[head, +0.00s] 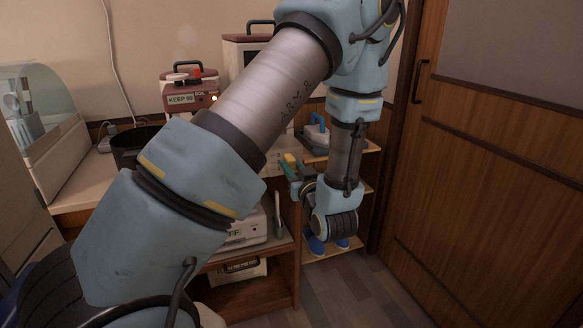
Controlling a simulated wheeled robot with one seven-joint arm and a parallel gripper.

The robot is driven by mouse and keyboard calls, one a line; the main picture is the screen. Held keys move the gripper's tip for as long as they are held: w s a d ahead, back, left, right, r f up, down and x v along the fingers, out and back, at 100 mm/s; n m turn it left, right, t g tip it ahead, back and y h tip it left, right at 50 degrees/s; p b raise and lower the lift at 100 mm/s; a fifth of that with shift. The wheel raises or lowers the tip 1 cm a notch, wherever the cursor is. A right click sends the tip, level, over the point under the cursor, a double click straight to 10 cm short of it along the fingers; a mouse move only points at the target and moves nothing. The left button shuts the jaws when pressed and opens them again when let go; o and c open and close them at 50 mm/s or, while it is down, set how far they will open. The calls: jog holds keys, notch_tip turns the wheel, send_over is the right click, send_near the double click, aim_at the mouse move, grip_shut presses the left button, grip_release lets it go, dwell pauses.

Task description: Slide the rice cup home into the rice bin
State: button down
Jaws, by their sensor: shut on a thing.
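My gripper (300,178) shows small and partly hidden at the end of my arm, left of my dark round wrist joint. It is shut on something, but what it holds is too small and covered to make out. A small yellow piece (289,159) shows at its tip; I cannot tell whether it is part of the gripper or the held thing. I cannot pick out the rice cup for certain. A white box with a dark label (238,270) sits on the low shelf, left of and below my gripper; I cannot tell whether it is the rice bin.
A white appliance (248,230) stands on the shelf above the box, partly behind my arm. The counter (88,188) holds a dish dryer (42,125), a black pot (130,147) and a red-topped device (190,92). A wooden door (490,190) closes the right side. Floor (350,292) is clear in front.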

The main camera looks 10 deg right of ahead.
jog(key=shift+w+a+f+b, duration=0.3)
jog(key=shift+w+f+b, duration=0.25)
jog(key=shift+w, duration=1.7)
jog(key=shift+w+a+f+b, duration=0.4)
jog(key=shift+w+b, duration=0.3)
jog(key=shift+w, duration=1.6)
jog(key=shift+w+a+f+b, duration=0.25)
jog(key=shift+w+f+b, duration=0.3)
jog(key=shift+w, duration=1.7)
jog(key=shift+w+a+r+b, duration=0.1)
jog(key=shift+w+b, duration=0.25)
jog(key=shift+w, duration=0.8)
jog(key=c, duration=0.6)
grip_release()
